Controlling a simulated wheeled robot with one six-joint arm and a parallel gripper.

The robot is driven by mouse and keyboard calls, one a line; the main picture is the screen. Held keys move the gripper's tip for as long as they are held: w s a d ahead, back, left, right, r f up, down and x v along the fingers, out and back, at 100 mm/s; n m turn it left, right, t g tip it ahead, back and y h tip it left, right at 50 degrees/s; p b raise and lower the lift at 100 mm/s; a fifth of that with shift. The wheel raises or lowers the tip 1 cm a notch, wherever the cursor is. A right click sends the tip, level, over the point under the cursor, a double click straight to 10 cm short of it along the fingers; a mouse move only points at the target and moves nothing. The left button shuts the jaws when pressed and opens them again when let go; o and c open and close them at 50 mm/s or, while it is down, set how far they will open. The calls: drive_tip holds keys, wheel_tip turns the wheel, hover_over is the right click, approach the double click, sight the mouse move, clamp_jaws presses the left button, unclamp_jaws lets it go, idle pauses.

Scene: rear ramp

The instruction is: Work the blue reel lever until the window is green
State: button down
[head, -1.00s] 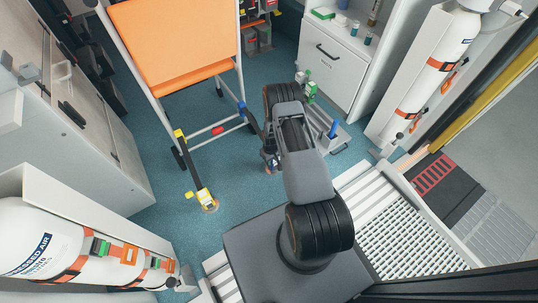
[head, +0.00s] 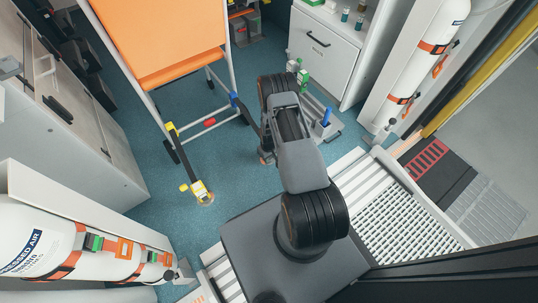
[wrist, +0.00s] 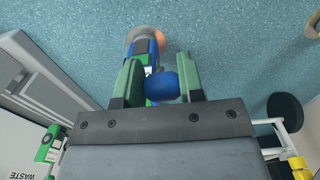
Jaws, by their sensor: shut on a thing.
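In the wrist view, my gripper (wrist: 161,82) has its two green fingers closed around a rounded blue knob (wrist: 163,86), which I take to be the reel lever's end. Beyond it, a blue and green body (wrist: 146,46) rises from a round floor fitting (wrist: 152,35).
An orange chair (head: 155,40) stands ahead on the left. A grey floor rack (head: 318,122) with a blue handle (head: 326,117) lies just right of my arm. Air cylinders flank me on the left (head: 70,245) and right (head: 425,60).

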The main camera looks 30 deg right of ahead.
drive_tip(key=shift+s+f, duration=0.1)
drive_tip(key=c, duration=0.8)
unclamp_jaws()
drive_tip(key=shift+o, duration=0.2)
wheel_tip(320, 180, up, 14)
drive_tip(key=p, duration=0.5)
drive_tip(key=shift+o, duration=0.2)
drive_tip(key=shift+w+a+f, duration=0.1)
drive_tip(key=shift+w+f, duration=0.15)
drive_tip(key=shift+f, duration=0.4)
wheel_tip(320, 180, down, 14)
drive_tip(key=b, duration=0.5)
drive_tip(key=shift+r, duration=0.25)
